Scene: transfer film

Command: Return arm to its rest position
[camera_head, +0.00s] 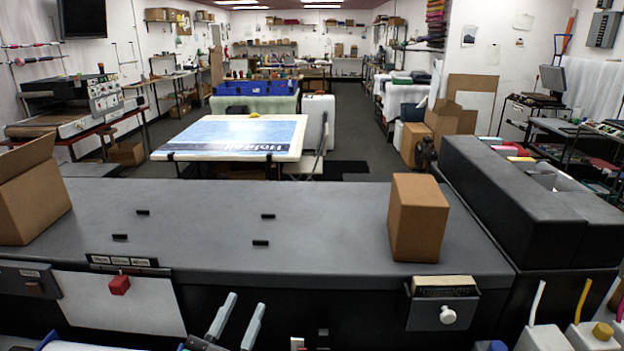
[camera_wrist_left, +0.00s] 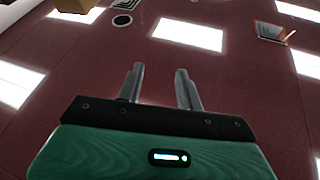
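My left gripper (camera_head: 238,318) shows at the bottom of the head view, in front of the near edge of the grey counter. Its two grey fingers point up and stand apart with nothing between them. In the left wrist view, the same fingers (camera_wrist_left: 158,88) are spread and empty against a dark red ceiling with bright light panels. My right gripper is in neither view.
The grey counter (camera_head: 210,215) carries a closed cardboard box (camera_head: 418,218) at the right, an open one (camera_head: 35,195) at the left and small black pieces between. A white panel with a red knob (camera_head: 119,285) and a drawer (camera_head: 443,303) are on its front.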

